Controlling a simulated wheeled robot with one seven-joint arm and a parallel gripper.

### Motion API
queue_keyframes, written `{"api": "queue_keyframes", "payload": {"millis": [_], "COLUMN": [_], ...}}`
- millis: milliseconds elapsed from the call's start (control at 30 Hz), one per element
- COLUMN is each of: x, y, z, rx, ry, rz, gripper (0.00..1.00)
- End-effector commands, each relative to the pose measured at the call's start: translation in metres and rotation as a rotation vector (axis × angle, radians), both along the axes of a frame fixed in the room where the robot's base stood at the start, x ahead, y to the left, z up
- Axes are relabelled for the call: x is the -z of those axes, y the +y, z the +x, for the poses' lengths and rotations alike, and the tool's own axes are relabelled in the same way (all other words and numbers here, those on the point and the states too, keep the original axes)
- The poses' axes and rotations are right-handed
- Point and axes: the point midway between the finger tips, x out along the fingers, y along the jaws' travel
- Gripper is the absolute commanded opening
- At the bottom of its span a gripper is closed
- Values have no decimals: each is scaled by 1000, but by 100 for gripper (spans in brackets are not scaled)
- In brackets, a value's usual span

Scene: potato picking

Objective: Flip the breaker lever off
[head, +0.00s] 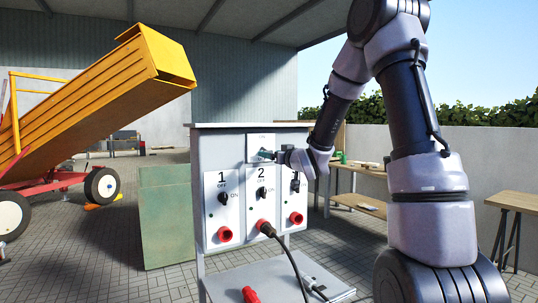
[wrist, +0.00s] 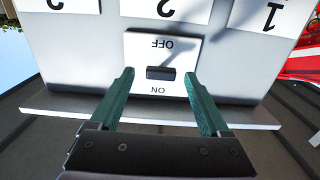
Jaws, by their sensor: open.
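The breaker lever (wrist: 160,73) is a small dark bar on a white plate (wrist: 138,46) marked OFF and ON. In the wrist view the lettering is upside down, and the lever sits nearer the ON mark. My gripper (wrist: 158,78) is open. Its two teal fingers stand apart, one towards each side of the lever; I cannot tell whether they touch anything. In the head view my gripper (head: 263,154) is at the upper plate (head: 260,139) of the grey cabinet (head: 212,142), and it hides the lever there.
Below the plate are numbered switch panels with dark knobs and red sockets (head: 225,234). A black cable (head: 290,260) hangs from the middle socket. A green box (head: 165,217) stands left of the cabinet. A yellow conveyor (head: 100,90) is farther left, and wooden tables (head: 360,183) are at right.

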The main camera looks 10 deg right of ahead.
Motion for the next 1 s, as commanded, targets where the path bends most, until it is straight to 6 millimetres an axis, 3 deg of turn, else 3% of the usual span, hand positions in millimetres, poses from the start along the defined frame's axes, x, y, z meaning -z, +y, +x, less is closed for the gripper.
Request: {"api": "queue_keyframes", "payload": {"millis": [200,567,767,800,1000], "x": [0,0,0,0,3], "y": [8,10,10,10,10], "z": [25,30,30,30,31], "rx": [0,1,1,1,0], "ry": [1,1,1,1,-30], "rz": [0,0,0,0,11], "gripper": [80,80,7,0,0]}}
